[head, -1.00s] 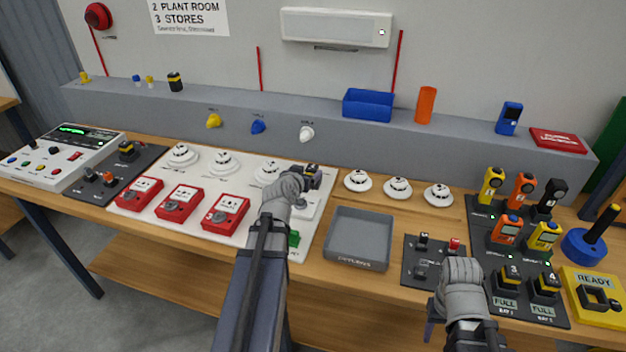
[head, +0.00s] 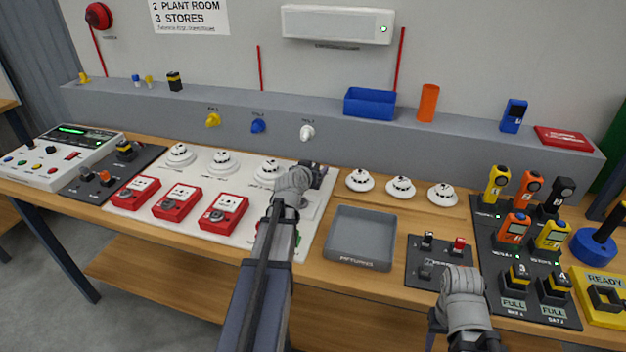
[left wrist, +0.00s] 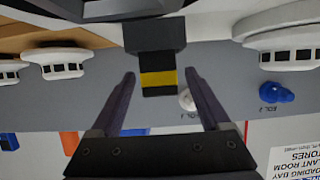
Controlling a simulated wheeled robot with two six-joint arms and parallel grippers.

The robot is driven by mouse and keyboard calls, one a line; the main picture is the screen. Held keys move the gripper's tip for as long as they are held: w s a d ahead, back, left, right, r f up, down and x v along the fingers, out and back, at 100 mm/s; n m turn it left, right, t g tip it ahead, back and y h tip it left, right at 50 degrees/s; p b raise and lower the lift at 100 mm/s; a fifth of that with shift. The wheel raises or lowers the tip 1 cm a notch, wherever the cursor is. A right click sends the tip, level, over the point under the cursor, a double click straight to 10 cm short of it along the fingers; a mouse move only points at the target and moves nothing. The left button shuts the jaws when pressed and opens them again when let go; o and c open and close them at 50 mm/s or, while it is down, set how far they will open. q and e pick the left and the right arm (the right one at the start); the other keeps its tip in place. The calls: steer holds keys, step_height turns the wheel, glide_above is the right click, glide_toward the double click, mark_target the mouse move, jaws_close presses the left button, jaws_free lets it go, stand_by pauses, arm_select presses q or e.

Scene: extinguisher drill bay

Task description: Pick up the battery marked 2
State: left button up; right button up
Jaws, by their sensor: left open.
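A black battery with a yellow band (left wrist: 158,72) shows upside down in the left wrist view, between and just beyond the fingers of my left gripper. I cannot read a number on it. My left gripper (left wrist: 163,98) is open, with a gap on both sides of the battery. In the head view the left gripper (head: 316,172) is over the right end of the white board, and the battery there is mostly hidden by it. My right gripper (head: 438,322) is low at the right, by the black switch panel; its fingers are largely hidden.
Batteries marked 3 (head: 517,280) and 4 (head: 553,288) stand in the bays at right. More black-and-yellow blocks are on the ledge (head: 175,82) and the left black panel (head: 126,150). A grey tray (head: 360,255) is right of my left arm; white detectors (head: 400,187) stand behind it.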

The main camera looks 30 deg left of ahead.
arm_select(q)
steer(key=shift+c, duration=0.6)
jaws_close()
